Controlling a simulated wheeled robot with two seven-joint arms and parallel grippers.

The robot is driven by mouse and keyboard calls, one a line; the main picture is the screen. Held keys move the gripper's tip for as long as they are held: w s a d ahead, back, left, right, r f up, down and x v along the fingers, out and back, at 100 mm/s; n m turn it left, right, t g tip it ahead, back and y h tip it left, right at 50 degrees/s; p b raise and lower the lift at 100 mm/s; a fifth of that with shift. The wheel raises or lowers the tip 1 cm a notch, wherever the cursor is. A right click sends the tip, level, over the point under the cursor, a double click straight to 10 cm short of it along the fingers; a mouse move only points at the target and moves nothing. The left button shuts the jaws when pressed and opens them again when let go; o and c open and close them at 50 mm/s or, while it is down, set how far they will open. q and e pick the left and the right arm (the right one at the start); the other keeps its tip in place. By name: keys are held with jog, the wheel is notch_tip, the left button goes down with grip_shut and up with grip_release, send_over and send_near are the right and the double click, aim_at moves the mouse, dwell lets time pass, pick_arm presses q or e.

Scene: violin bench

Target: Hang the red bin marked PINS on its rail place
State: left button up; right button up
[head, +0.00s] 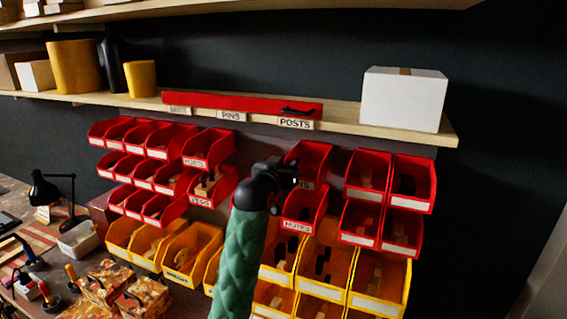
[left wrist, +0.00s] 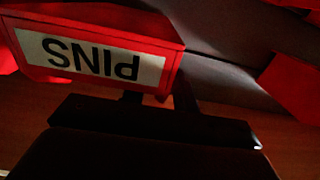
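The red bin marked PINS (left wrist: 95,55) fills the upper left of the left wrist view, with its white label upside down. In the head view, a red bin (head: 310,156) in the upper row, just right of my left gripper (head: 284,172), looks like the same bin; its label is mostly hidden. My left gripper's dark fingers (left wrist: 158,97) are at the bin's lip and side wall, one on each side of that corner. The picture is too dark to tell whether they are closed on the wall. My right gripper is in neither view.
Red bins hang on both sides, among them one marked MUTES (head: 300,212) below. Yellow bins (head: 190,250) stand lower. A lamp (head: 45,188) stands at left.

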pick_arm(q)
jog(key=shift+c, duration=0.2)
grip_shut()
dwell(0.4)
